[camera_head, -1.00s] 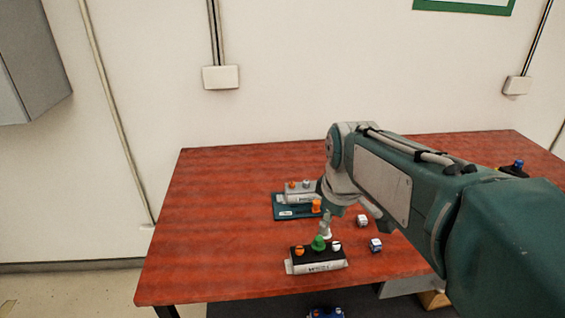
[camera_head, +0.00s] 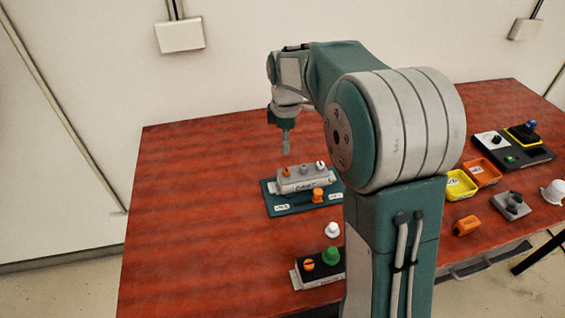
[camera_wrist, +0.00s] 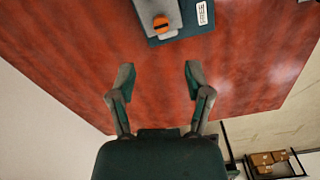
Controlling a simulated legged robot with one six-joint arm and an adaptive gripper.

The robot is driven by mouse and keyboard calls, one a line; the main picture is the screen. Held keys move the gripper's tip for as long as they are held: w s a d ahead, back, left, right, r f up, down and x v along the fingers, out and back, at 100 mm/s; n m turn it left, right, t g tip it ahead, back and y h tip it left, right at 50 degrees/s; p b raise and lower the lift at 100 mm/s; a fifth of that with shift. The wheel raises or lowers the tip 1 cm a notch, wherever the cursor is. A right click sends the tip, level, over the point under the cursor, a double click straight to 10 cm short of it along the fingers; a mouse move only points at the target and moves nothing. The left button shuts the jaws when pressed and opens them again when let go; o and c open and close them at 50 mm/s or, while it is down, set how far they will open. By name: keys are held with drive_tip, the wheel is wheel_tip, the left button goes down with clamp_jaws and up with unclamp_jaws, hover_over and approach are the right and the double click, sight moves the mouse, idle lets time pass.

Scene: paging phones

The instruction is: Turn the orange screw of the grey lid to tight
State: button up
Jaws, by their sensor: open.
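The grey lid (camera_head: 302,182) sits on a teal plate (camera_head: 275,210) in the middle of the table. An orange screw (camera_head: 286,172) is at the left end of its top, with a grey one and a white one to its right. My gripper (camera_head: 286,150) points down above the orange screw's end, apart from it; its height is hard to judge. In the wrist view, the gripper (camera_wrist: 159,74) has its two fingers wide apart with nothing between them. The orange screw (camera_wrist: 161,24) with a dark slot shows ahead of the fingertips, on the partly cut-off grey lid (camera_wrist: 146,9).
An orange knob (camera_head: 318,195) stands on the plate's front. Nearer are a white knob (camera_head: 332,230) and a black box (camera_head: 318,275) with a green knob (camera_head: 331,256). My arm hides part of the table. Yellow (camera_head: 460,184) and orange trays (camera_head: 482,172) stand right. The table's left is clear.

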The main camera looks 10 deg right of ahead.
sight(286, 169)
wheel_tip(286, 169, down, 10)
drive_tip(key=shift+f, duration=0.1)
idle(0.4)
clamp_jaws()
